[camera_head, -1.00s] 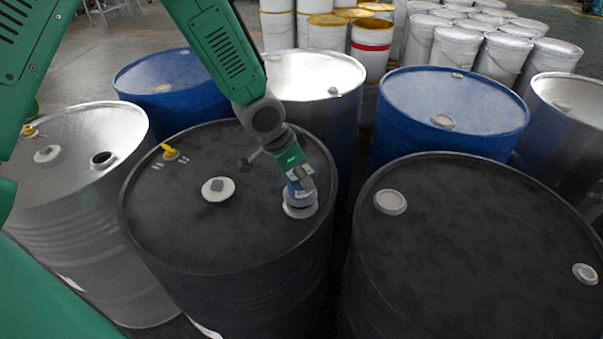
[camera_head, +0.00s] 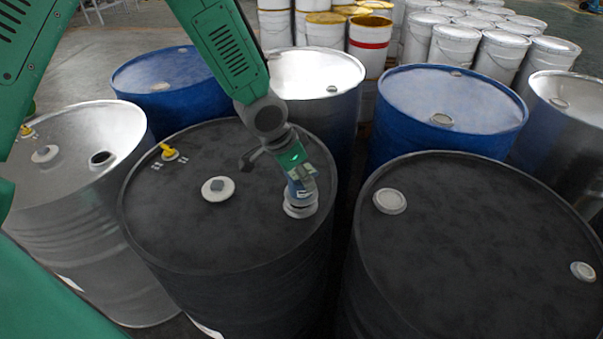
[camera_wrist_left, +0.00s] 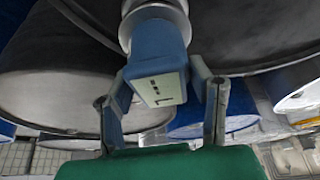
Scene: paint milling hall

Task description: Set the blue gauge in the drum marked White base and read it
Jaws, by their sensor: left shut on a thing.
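The blue gauge (camera_head: 299,190) stands on the top of the middle black drum (camera_head: 238,243), at the grey-white collar (camera_head: 300,209) near its right edge. My left gripper (camera_head: 301,179) is shut on the gauge's body. In the left wrist view, the gauge (camera_wrist_left: 156,48) sits between the two fingers, with a pale face bearing small dark marks. Its reading is too small to tell. How deep the gauge sits is hidden. No White base marking is legible on any drum. My right gripper is not in view.
The middle drum also has a pale cap (camera_head: 218,189) and a yellow tap (camera_head: 169,152). A grey drum (camera_head: 75,215) with an open hole (camera_head: 102,160) stands left. Another black drum (camera_head: 470,250) stands close on the right. Blue drums (camera_head: 455,95) and white pails stand behind.

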